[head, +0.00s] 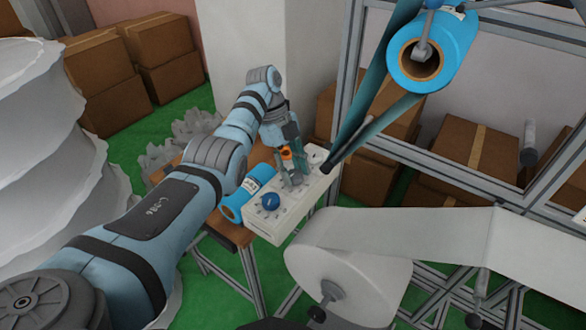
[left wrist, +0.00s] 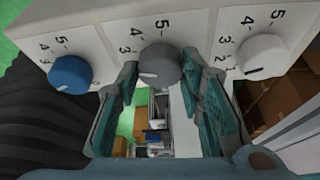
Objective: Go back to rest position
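My left gripper (head: 291,177) reaches over a white box with dials (head: 285,220), its fingers pointing down at the dial face. In the left wrist view, my left gripper (left wrist: 160,78) has its two fingers on either side of the grey middle knob (left wrist: 160,65). The fingertips are very near the knob's sides; I cannot tell whether they press on it. A blue knob (left wrist: 70,74) is to the left and a white knob (left wrist: 262,57) to the right. The blue knob also shows in the head view (head: 270,201). My right gripper is out of view.
A blue roll (head: 245,195) lies beside the dial box on a brown table (head: 238,236). A white roll (head: 350,275) with its web is at the front right. A blue spool (head: 440,50) and metal frame stand at the right. Cardboard boxes (head: 100,75) are at the back left.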

